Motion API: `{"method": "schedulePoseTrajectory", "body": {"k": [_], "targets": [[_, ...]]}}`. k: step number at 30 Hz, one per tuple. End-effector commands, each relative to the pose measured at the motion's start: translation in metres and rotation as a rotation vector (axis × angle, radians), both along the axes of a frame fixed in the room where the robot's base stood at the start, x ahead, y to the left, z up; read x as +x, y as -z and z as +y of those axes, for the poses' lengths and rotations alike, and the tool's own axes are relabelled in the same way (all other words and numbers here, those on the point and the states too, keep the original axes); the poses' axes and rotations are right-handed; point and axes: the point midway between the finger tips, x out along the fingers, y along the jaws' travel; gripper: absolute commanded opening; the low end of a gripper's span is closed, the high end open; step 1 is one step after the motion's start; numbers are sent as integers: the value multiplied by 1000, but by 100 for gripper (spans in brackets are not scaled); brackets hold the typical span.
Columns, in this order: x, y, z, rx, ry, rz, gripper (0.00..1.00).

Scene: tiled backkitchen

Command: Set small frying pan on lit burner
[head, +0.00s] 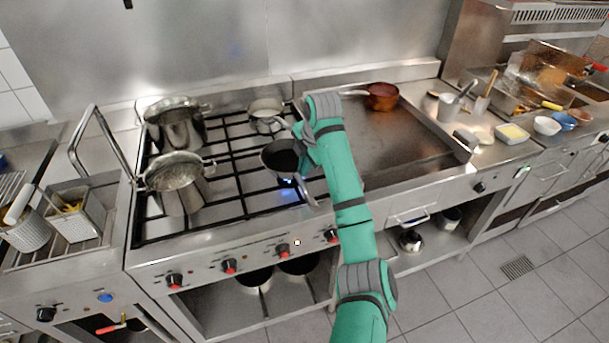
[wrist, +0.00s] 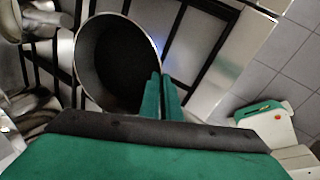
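The small frying pan (head: 280,157), dark inside with a grey rim, is at the front right of the gas range in the head view. The wrist view shows it large (wrist: 112,65). My gripper (head: 304,158) is at the pan's right side. In the wrist view its green fingers (wrist: 161,98) are close together at the pan's rim, seemingly pinching it. The lit burner (head: 288,180) shows a blue flame at the pan's lower right edge; a blue glow also shows beside the rim in the wrist view. Whether the pan touches the grate is unclear.
Two large steel pots (head: 176,125) (head: 178,182) stand on the left of the range. A lighter pan (head: 265,112) is behind the small pan. A copper saucepan (head: 382,97) stands on the flat griddle (head: 400,140) to the right. The front middle grate is free.

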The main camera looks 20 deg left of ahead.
Motion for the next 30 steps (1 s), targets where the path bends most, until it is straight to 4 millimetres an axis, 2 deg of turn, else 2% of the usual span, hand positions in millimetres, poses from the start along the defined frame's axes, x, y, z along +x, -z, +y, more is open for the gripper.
{"method": "schedulePoseTrajectory", "body": {"k": [9, 20, 23, 30], "targets": [[3, 33, -1, 0, 1, 0, 0], [3, 36, -1, 0, 1, -1, 0], [3, 37, -1, -1, 1, 1, 22], [3, 37, -1, -1, 1, 1, 22]]}}
